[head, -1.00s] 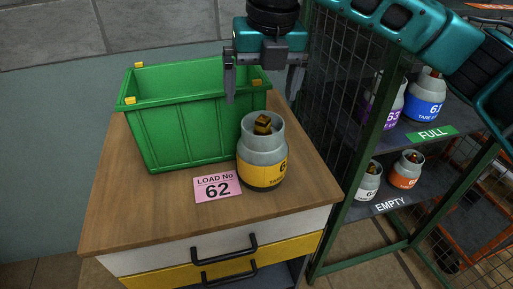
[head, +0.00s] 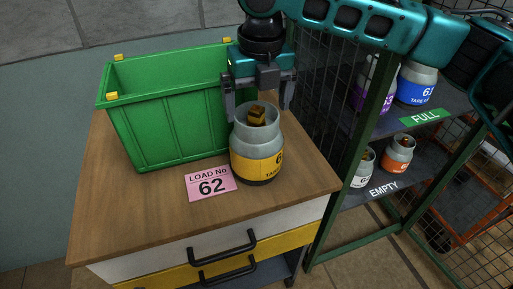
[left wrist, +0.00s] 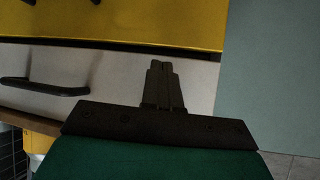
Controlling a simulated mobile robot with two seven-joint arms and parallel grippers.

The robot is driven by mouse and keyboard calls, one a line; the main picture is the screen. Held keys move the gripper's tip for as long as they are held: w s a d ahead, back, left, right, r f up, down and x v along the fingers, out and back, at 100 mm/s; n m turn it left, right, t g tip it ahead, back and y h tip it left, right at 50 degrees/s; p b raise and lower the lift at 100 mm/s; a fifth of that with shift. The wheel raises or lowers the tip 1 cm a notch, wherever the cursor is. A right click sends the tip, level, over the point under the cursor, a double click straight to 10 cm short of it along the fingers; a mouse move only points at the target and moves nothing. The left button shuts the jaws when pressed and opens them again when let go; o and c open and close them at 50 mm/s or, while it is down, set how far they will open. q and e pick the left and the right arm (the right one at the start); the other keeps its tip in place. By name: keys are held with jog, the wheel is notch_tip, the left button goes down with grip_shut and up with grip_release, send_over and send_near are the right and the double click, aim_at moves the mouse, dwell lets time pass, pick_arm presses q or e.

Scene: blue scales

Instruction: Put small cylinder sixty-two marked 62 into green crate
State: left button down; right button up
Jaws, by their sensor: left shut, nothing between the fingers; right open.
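The cylinder with a yellow label (head: 257,158) stands upright on the wooden cabinet top; a "6" shows at the label's right edge and the rest is turned away. The green crate (head: 172,128) stands beside it to the left and looks empty where its inside shows. My right gripper (head: 258,106) is open, pointing down, with its fingers on either side of the cylinder's top and its brass valve. I cannot tell whether they touch it. My left gripper (left wrist: 165,68) shows only in the left wrist view, shut and empty, in front of the cabinet drawers.
A pink card reading "LOAD No 62" (head: 211,183) lies on the cabinet top (head: 150,220). To the right, a mesh cage holds cylinders on a shelf marked FULL (head: 425,117) and one marked EMPTY (head: 384,189). Its green post (head: 345,195) stands close to the cabinet.

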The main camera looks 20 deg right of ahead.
aim_at(257, 108)
jog(key=f, duration=0.3)
jog(key=shift+w+f, duration=0.2)
jog(key=shift+f, duration=0.2)
jog(key=c, duration=1.6)
jog(key=shift+w+r, duration=0.1)
jog(key=shift+r, duration=0.05)
jog(key=shift+c, duration=0.6)
